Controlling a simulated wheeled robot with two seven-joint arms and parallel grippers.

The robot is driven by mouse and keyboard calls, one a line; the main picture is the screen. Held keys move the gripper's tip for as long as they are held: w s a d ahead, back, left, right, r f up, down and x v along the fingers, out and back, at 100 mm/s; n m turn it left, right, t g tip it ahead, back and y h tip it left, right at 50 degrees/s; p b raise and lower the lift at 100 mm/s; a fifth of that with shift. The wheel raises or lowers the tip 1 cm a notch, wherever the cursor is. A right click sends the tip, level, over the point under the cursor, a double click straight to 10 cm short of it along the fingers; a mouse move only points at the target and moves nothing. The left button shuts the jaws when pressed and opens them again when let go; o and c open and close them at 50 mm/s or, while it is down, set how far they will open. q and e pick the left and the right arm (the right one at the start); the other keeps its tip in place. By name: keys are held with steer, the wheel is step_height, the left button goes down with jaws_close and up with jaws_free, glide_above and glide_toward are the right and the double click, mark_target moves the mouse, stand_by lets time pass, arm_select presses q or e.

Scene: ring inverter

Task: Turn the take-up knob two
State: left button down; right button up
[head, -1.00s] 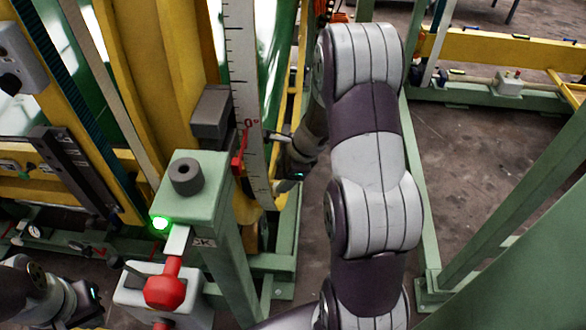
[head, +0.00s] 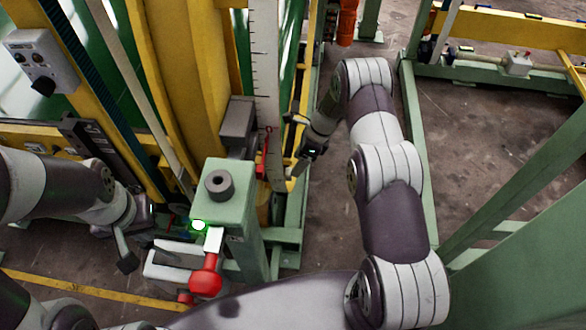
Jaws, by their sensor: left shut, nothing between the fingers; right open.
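No label marks a take-up knob two, so I cannot tell which part it is. A dark round cap (head: 219,184) is on top of that post. A small dark knob (head: 43,87) is on the grey control box at upper left. My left gripper (head: 126,262) is shut and empty, left of the post and pointing down. My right gripper (head: 294,143) is open beyond the post, beside the white scale; nothing shows between its fingers.
Yellow beams (head: 175,80) fill the left. Green frame rails bound bare floor (head: 460,150) at right.

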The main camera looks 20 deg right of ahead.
mark_target(286, 174)
steer(key=x, duration=0.5)
steer(key=shift+a+f, duration=0.15)
steer(key=shift+f, duration=0.05)
steer(key=c, duration=1.1)
arm_select(q)
steer(key=shift+r, duration=0.4)
arm_select(e)
steer(key=shift+o, duration=0.2)
